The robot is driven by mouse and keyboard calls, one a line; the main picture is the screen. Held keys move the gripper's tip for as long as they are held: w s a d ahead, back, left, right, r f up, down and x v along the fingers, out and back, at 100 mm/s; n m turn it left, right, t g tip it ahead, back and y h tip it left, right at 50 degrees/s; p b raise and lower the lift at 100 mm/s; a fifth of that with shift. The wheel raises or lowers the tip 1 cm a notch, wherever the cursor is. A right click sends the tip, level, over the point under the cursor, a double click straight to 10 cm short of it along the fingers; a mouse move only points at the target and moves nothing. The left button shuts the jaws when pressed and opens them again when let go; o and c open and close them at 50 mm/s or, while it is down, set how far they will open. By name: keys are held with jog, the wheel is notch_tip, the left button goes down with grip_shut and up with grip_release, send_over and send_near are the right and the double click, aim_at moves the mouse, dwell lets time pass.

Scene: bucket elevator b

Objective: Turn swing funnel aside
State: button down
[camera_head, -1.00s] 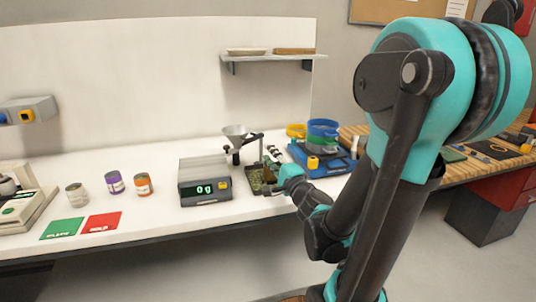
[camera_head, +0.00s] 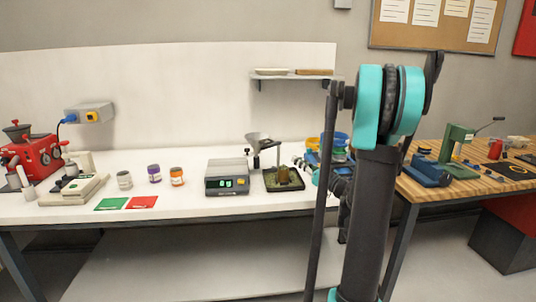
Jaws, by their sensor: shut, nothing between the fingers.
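The swing funnel (camera_head: 258,141) is a grey metal cone on a dark side arm. It stands above and to the right of the digital scale (camera_head: 227,179), over the gap between the scale and a dark square tray (camera_head: 271,186). A post at the tray carries the funnel's arm. My gripper (camera_head: 303,164) is small in view, to the right of the funnel and apart from it. It is shut and empty. My own arm partly hides the area just right of it.
Purple and orange jars (camera_head: 177,176), a grey can and green and red cards (camera_head: 141,202) lie left of the scale. A shelf (camera_head: 294,75) hangs above. Blue and yellow containers (camera_head: 336,142) stand behind my arm. The bench front is clear.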

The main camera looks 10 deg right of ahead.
jog(key=n, duration=0.1)
send_near(254, 141)
jog(key=shift+w+d+r, duration=0.25)
jog(key=shift+w+d, duration=0.2)
jog(key=shift+w, duration=0.1)
jog(key=shift+w+d+r, duration=0.25)
jog(key=shift+w+d, duration=0.25)
jog(key=shift+w, duration=0.05)
jog(key=shift+w+a, duration=0.3)
jog(key=shift+a, duration=0.45)
jog(key=shift+w+a, duration=0.35)
jog(key=shift+a, duration=0.4)
jog(key=shift+w+a, duration=0.3)
jog(key=shift+a, duration=0.45)
